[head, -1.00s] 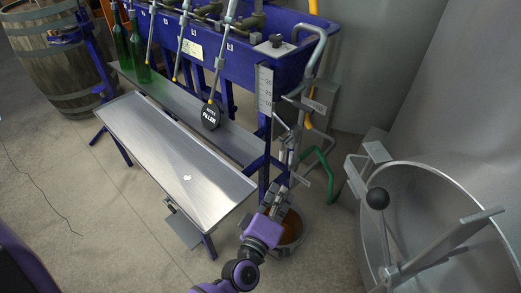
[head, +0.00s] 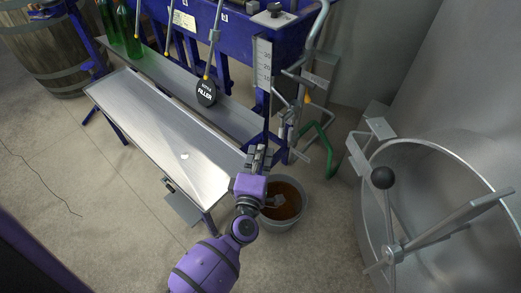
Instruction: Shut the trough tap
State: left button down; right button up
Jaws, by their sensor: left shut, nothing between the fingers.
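The blue trough (head: 245,45) of the bottle filler stands at the top of the head view. Metal pipes and fittings (head: 287,125) sit at its right end beside the blue leg. I cannot clearly tell which small part there is the tap or how its handle stands. My left gripper (head: 258,155) is shut and empty. In the picture it lies just below the fittings, at the right end of the steel bench; I cannot tell whether it touches anything. A bucket (head: 298,221) with brown liquid stands on the floor, partly hidden by my left wrist. My right gripper is not in view.
The steel bench (head: 150,120) runs to the left of my arm. Two green bottles (head: 122,32) stand at the far left, near a barrel (head: 50,60). A green hose (head: 328,150) and a large steel vat with a black-knobbed lever (head: 382,178) are at right.

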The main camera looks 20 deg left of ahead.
pick_arm(q)
jog(key=w+a, duration=0.1)
jog(key=w, duration=0.6)
jog(key=shift+w+a, duration=0.2)
jog(key=shift+w, duration=0.05)
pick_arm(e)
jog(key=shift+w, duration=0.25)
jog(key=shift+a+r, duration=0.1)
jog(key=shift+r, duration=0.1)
pick_arm(q)
jog(key=shift+s+d+n+p, duration=0.1)
jog(key=shift+d+n+p, duration=0.15)
jog(key=shift+p, duration=0.3)
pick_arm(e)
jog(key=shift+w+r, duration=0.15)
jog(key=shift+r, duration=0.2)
pick_arm(q)
jog(key=shift+f, duration=0.1)
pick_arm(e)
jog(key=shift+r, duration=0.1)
